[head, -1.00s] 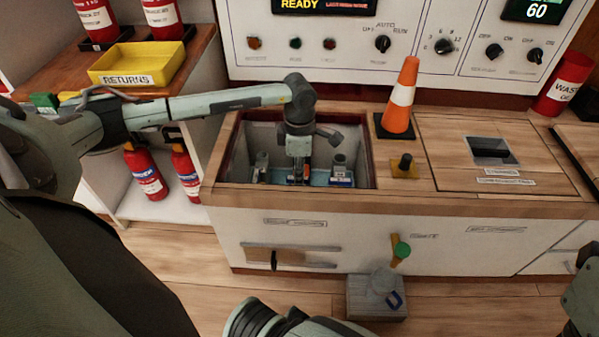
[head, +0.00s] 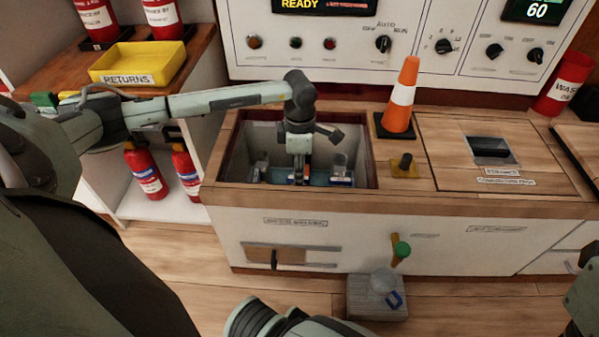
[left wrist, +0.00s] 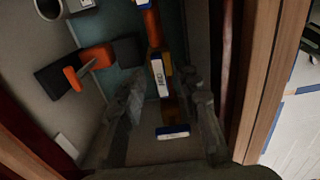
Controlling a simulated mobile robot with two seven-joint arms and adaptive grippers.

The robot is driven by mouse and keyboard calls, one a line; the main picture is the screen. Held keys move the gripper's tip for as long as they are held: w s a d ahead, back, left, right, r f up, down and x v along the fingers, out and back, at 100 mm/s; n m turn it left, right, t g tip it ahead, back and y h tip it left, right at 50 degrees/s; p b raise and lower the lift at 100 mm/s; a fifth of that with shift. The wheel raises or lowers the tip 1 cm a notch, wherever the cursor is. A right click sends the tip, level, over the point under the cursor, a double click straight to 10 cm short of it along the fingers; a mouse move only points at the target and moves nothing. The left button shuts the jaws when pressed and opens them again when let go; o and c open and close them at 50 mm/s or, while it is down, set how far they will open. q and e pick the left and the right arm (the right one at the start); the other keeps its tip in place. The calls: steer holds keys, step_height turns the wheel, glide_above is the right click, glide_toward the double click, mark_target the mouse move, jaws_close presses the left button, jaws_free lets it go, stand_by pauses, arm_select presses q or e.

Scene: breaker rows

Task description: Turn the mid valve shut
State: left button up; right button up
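An open recess (head: 367,150) in the bench holds a row of pipe fittings with blue-and-white tags. My left gripper (head: 299,177) points down into it, over the middle fitting, between a left fitting (head: 261,163) and a right fitting (head: 340,165). In the left wrist view, an orange-brown valve bar (left wrist: 156,45) with a small white label lies between the fingers of my left gripper (left wrist: 165,112). The fingers stand apart, with gaps visible on both sides of the bar. The label is too blurred to read surely. My right gripper is not visible.
A second orange handle with black ends (left wrist: 90,65) lies close left in the left wrist view. The recess walls are close around the gripper. An orange cone (head: 402,98) and a yellow-based knob (head: 404,166) stand right of the recess.

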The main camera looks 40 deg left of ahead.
arm_select(q)
step_height(320, 180, up, 12)
steer(key=shift+f, duration=0.2)
stand_by(0.6)
